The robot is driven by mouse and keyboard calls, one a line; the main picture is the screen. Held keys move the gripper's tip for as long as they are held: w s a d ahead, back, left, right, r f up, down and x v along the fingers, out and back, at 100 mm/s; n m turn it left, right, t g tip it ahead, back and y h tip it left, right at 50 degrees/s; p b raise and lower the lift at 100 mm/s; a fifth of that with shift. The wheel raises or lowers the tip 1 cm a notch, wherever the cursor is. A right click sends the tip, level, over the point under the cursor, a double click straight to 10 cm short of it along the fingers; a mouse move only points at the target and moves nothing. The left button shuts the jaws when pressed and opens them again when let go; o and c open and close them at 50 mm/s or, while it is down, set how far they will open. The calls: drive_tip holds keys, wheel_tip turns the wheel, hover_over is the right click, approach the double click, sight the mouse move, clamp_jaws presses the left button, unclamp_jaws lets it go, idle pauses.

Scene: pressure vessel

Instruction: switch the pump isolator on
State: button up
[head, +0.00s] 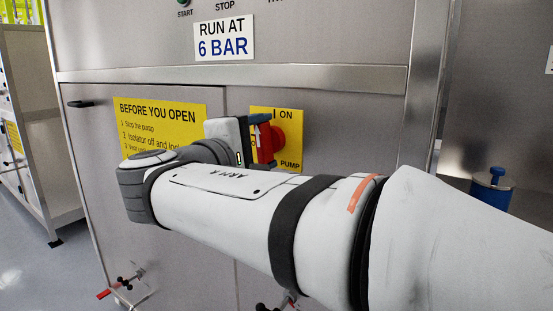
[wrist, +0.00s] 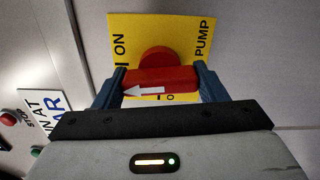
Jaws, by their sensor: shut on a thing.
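The pump isolator is a red rotary handle (head: 265,144) on a round red boss, mounted on a yellow plate (head: 291,112) marked "I ON" and "PUMP". In the wrist view the red handle (wrist: 180,77) lies crosswise between the two blue fingers of my gripper (wrist: 161,82), which is shut on it. The handle's white arrow points left there, toward the plate side lettered "I ON". An "O" mark shows partly behind the handle. In the head view my gripper (head: 256,142) reaches the handle from the left, and my arm covers the plate's lower left.
A yellow "BEFORE YOU OPEN" sign (head: 160,115) is left of the isolator, on a grey panel. A "RUN AT 6 BAR" sign (head: 224,38) and a green start button (head: 184,3) are above. Small valves (head: 128,278) sit low down. A blue-bodied fitting (head: 492,187) is at right.

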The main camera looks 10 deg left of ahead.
drive_tip(key=shift+f+m+b, duration=0.2)
drive_tip(key=shift+m+b, duration=0.3)
drive_tip(key=shift+m, duration=0.1)
drive_tip(key=shift+r, duration=0.1)
drive_tip(key=o, duration=1)
drive_tip(key=shift+r, duration=0.1)
drive_tip(key=p+v, duration=0.1)
drive_tip(key=v, duration=0.6)
drive_tip(key=shift+s+a+p, duration=0.15)
drive_tip(key=shift+s+p, duration=0.15)
drive_tip(key=shift+s, duration=0.05)
drive_tip(key=shift+s, duration=0.1)
